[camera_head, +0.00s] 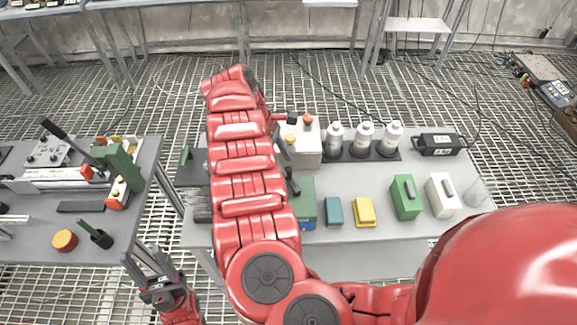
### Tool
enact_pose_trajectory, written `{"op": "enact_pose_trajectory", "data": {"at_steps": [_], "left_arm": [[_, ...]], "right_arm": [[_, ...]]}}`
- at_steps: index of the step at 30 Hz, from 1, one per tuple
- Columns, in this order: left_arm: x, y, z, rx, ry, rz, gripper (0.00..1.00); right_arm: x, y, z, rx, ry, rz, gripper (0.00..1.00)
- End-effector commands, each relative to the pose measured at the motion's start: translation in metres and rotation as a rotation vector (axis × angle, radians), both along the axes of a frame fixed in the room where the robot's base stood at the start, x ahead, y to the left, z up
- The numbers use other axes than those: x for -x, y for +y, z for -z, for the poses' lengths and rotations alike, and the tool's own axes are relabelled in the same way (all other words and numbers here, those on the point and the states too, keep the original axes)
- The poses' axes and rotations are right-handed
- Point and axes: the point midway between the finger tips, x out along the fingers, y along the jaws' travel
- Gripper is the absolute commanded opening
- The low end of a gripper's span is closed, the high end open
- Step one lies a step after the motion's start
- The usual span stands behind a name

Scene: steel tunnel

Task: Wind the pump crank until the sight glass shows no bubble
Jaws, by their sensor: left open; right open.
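A green housing (304,196) stands on the middle table, partly hidden behind my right arm. A dark knob or lever shows at its top left; I cannot tell whether it is the pump crank. No sight glass or bubble can be made out. My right gripper (283,138) is mostly hidden by its red arm. My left gripper (150,265) is open and empty, low beside the left table's front right corner.
White bottles (365,137) stand in a dark rack. Teal (334,211) and yellow (365,212) blocks, green (405,196) and white (443,194) cases, a black case (437,145) and a clear glass (480,194) share the table. The left table (30,240) holds tools. A gap separates the tables.

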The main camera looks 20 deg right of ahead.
Motion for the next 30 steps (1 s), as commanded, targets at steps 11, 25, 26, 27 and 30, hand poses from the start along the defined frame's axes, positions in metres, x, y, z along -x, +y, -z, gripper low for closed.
{"op": "enact_pose_trajectory", "data": {"at_steps": [11, 25, 26, 27, 30], "left_arm": [[0.000, 0.000, -0.009, 0.000, 0.000, 0.000, 0.50], [0.000, 0.000, -0.009, 0.000, 0.000, 0.000, 0.50], [0.000, 0.000, -0.009, 0.000, 0.000, 0.000, 0.50], [0.000, 0.000, -0.009, 0.000, 0.000, 0.000, 0.50], [0.000, 0.000, -0.009, 0.000, 0.000, 0.000, 0.50]], "right_arm": [[0.008, -0.013, 0.036, 0.001, 0.001, 0.001, 0.57], [0.008, -0.013, 0.037, 0.000, 0.000, 0.001, 0.16], [0.008, -0.013, 0.037, 0.000, 0.000, 0.001, 0.10], [0.008, -0.013, 0.037, 0.000, 0.000, 0.001, 0.03], [0.008, -0.013, 0.037, 0.000, 0.000, 0.001, 0.00]]}}
